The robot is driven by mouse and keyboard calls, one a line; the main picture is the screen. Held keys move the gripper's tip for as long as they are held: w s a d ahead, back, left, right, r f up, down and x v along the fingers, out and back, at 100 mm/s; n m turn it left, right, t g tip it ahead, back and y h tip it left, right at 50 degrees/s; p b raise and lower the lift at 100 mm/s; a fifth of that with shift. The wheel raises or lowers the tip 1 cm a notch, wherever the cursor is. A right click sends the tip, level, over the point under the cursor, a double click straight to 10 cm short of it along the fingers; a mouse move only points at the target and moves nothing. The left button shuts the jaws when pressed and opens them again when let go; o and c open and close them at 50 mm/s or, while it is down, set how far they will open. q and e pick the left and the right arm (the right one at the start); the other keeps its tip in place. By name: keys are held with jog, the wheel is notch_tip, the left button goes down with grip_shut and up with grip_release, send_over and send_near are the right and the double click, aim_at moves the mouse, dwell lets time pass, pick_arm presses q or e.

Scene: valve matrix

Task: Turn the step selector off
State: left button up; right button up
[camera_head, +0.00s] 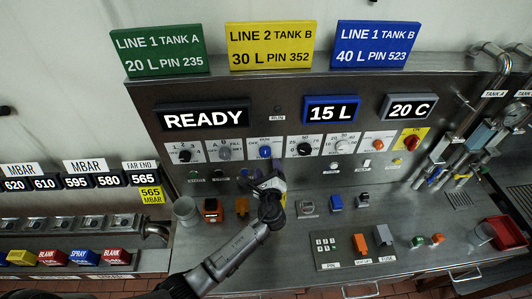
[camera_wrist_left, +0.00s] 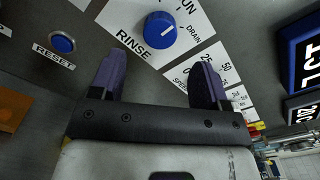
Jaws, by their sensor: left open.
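The blue knob (camera_head: 265,152) sits on a white label plate in the panel's dial row; I take it to be the step selector. In the left wrist view the knob (camera_wrist_left: 160,29) has RUN, DRAIN and RINSE printed around it. Its white mark lies on its right side, towards DRAIN. The top of its plate is cut off in that view. My left gripper (camera_head: 268,182) is just below the knob in the head view. In the wrist view its two purple fingers (camera_wrist_left: 156,82) are apart and empty, with the knob beyond their tips, not between them. My right gripper is not in view.
Other knobs flank it: a grey one (camera_head: 224,152) on the left and a black speed one (camera_head: 304,148) on the right. A blue RESET button (camera_wrist_left: 62,44) is close by. The READY display (camera_head: 206,116) is above. A grey cup (camera_head: 186,211) and small blocks stand on the counter below.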

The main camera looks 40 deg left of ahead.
aim_at(266, 154)
pick_arm(q)
jog(key=x, duration=0.5)
jog(key=shift+w, duration=0.15)
jog(key=shift+p+x, duration=0.3)
jog(key=shift+x, duration=0.55)
jog(key=c, duration=0.9)
jog(key=shift+f+n+b, duration=0.25)
jog(key=shift+n+b, duration=0.75)
jog(key=shift+b, duration=0.2)
jog(key=n+b, duration=0.4)
jog(key=n, duration=0.1)
jog(key=n+b, duration=0.1)
jog(key=b, duration=0.1)
jog(key=shift+r+n, duration=0.2)
jog(key=shift+n, duration=0.2)
jog(key=shift+r+n+b, duration=0.1)
jog(key=shift+n+b, duration=0.5)
jog(key=shift+b, duration=0.1)
